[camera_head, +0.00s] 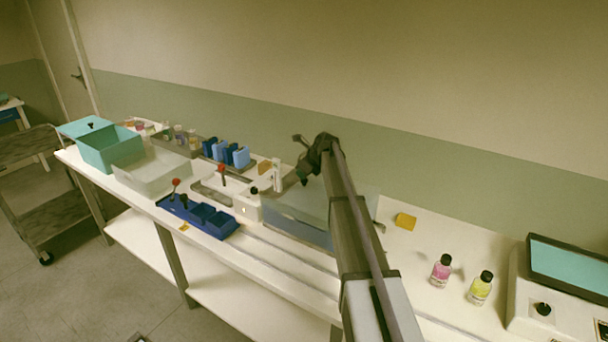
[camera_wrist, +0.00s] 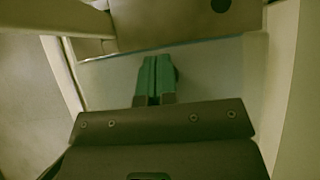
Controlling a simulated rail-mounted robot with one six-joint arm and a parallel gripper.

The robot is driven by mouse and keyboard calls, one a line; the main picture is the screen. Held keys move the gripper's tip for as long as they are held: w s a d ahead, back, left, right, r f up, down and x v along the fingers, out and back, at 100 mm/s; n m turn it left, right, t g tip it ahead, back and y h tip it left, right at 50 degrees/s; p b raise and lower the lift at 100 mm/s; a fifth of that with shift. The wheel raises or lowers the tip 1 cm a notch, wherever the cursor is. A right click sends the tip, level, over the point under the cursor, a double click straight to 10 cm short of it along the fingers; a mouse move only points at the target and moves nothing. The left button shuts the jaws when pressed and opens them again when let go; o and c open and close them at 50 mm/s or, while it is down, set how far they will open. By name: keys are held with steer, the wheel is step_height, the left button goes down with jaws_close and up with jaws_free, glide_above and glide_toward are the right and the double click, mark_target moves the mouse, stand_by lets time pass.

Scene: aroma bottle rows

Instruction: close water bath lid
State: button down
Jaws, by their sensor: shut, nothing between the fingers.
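A pale, box-like vessel with a translucent grey-blue front (camera_head: 290,222) stands on the bench below my arm. It looks like the water bath, but my arm hides much of it, and I cannot tell how its lid stands. My gripper (camera_head: 303,178) is above its back left part. In the wrist view my green fingers (camera_wrist: 154,98) are together and empty over a pale surface with a thin bluish edge (camera_wrist: 170,48). I cannot tell whether they touch it. A brown panel (camera_wrist: 165,25) with a dark round spot lies beyond that edge.
A blue tray (camera_head: 212,222), blue holders (camera_head: 238,157) and a teal box (camera_head: 108,152) stand to the left. A pink bottle (camera_head: 441,271), a yellow bottle (camera_head: 480,289) and a white device (camera_head: 555,310) with a teal panel stand right. The wall is close behind.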

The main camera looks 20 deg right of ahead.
steer(key=shift+s+a+f, duration=0.2)
steer(key=shift+s+f, duration=0.1)
steer(key=shift+f, duration=0.1)
steer(key=shift+r, duration=0.1)
step_height(320, 180, up, 14)
steer(key=w+p, duration=0.1)
steer(key=p, duration=1.4)
steer(key=shift+a+r, duration=0.2)
steer(key=shift+r, duration=0.05)
